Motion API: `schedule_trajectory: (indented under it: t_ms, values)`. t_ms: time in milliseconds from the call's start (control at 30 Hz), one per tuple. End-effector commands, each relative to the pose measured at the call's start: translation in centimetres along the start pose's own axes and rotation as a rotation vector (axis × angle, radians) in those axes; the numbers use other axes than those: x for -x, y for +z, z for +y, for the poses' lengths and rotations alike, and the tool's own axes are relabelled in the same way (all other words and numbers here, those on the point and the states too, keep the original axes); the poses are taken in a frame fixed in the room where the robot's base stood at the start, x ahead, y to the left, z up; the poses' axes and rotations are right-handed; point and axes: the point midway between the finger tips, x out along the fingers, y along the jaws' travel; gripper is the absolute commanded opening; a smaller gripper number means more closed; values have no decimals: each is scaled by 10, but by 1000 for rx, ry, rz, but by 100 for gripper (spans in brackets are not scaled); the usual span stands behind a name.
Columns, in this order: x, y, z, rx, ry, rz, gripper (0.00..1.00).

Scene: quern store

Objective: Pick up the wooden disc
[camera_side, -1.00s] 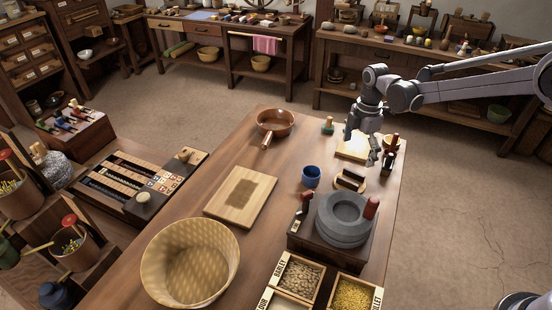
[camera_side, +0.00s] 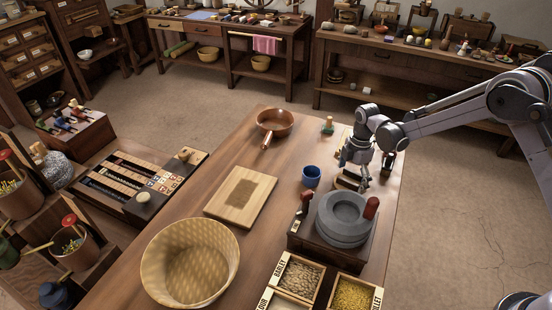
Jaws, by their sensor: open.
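I cannot clearly pick out a wooden disc in the side view; my gripper and arm cover part of the table's far right corner. My gripper (camera_side: 364,180) is open, with its fingers pointing down. It is over the right part of the table, beyond the grey stone quern (camera_side: 343,215). In the picture its fingers overlap a small dark block with a pale top (camera_side: 345,184). I cannot tell whether they touch it. Nothing shows held between the fingers.
A blue cup (camera_side: 311,176) stands just left of my gripper. A pale board (camera_side: 240,198), woven basket (camera_side: 190,262), brown pan (camera_side: 274,122) and grain boxes (camera_side: 298,277) stand on the table. The table between pan and cup is clear.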

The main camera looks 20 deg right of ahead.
Motion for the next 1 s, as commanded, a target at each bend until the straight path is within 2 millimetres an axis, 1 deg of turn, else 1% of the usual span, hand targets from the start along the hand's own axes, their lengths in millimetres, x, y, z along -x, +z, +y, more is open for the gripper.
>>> schedule_trajectory:
  t_ms: [233,267,300,367,400,433,767,867,1000]
  values:
    - [-2,0,0,0,0,0,100]
    - [-2,0,0,0,0,0,91]
    - [-1,0,0,0,0,0,80]
    - [-1,0,0,0,0,0,62]
    - [-1,0,0,0,0,0,51]
    - [-1,0,0,0,0,0,45]
    - [0,0,0,0,0,0,44]
    - [5,0,0,0,0,0,44]
    - [19,0,0,0,0,0,44]
